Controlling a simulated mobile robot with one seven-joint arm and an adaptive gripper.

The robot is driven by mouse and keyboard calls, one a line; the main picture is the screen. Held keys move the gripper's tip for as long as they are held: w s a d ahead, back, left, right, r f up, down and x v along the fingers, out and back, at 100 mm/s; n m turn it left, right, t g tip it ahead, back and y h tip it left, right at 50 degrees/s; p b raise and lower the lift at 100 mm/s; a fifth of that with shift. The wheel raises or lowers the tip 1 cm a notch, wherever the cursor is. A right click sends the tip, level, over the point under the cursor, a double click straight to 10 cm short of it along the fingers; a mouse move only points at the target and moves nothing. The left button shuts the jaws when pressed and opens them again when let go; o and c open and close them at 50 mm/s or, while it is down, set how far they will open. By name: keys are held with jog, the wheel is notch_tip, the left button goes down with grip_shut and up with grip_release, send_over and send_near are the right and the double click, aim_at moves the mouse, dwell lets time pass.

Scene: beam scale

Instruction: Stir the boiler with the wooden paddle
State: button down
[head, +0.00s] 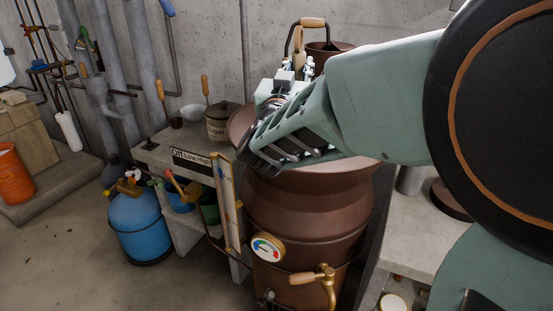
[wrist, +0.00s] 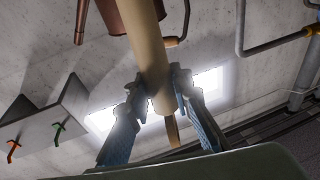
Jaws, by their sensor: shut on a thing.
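The boiler (head: 305,215) is a large brown copper-coloured pot with a wide rim, a dial and a tap on its front. My gripper (head: 298,70) is above and behind the front of its rim, partly hidden by my wrist. It is shut on the pale wooden paddle (head: 299,42), whose shaft sticks up above the fingers. In the wrist view the paddle's round shaft (wrist: 147,45) passes between both fingers of my gripper (wrist: 157,88). The paddle's far end and most of the boiler's opening are hidden by my arm, so I cannot tell whether the paddle is inside.
A brown pot with a wooden handle (head: 326,47) is behind the boiler. A lidded sugar crock (head: 222,122) stands on the left counter near a white bowl (head: 193,112). A blue gas bottle (head: 140,225) stands on the floor. A concrete counter (head: 415,222) is at right.

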jog(key=shift+r+p, duration=3.15)
jog(key=shift+r, duration=1.65)
jog(key=shift+s, duration=0.1)
